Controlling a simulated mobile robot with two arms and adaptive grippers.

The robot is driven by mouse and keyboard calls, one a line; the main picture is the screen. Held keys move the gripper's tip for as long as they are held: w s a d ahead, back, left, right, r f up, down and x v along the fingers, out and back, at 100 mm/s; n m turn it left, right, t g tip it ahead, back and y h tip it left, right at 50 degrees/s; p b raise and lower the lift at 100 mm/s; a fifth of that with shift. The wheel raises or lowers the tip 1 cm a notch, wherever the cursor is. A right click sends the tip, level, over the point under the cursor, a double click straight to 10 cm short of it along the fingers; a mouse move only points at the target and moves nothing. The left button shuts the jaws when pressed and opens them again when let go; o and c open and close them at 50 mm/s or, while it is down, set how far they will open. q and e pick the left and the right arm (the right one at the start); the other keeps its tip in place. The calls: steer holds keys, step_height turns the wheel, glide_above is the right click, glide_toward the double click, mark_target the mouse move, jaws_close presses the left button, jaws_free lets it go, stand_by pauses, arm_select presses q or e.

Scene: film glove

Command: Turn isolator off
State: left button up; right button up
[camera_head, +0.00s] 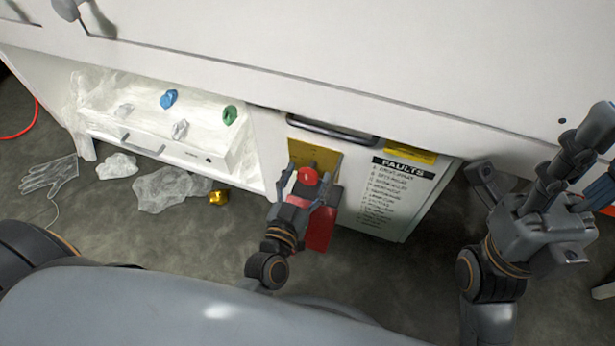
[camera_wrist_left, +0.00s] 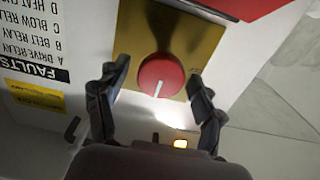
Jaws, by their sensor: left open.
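The isolator is a round red knob (camera_head: 308,176) on a brass plate (camera_head: 322,157) on the front of the white cabinet. In the left wrist view the knob (camera_wrist_left: 160,75) shows a short white mark running down and slightly left in the picture. My left gripper (camera_head: 309,187) is open at the knob. In that view its two dark fingers stand one on each side of the knob, with gaps showing between them and its rim. My right gripper (camera_head: 585,160) is off to the right, away from the knob; its jaw opening is unclear.
A FAULTS list (camera_head: 390,190) and yellow label (camera_head: 410,154) are right of the plate. A dark handle (camera_head: 330,130) is above it. A red panel (camera_head: 321,229) is below. The open bay (camera_head: 130,92) at left holds film and coloured lumps. A glove (camera_head: 50,175) lies on the floor.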

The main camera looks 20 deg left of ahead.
arm_select(q)
steer(key=shift+w, duration=0.3)
steer(key=c, duration=1.1)
steer(key=shift+c, duration=0.2)
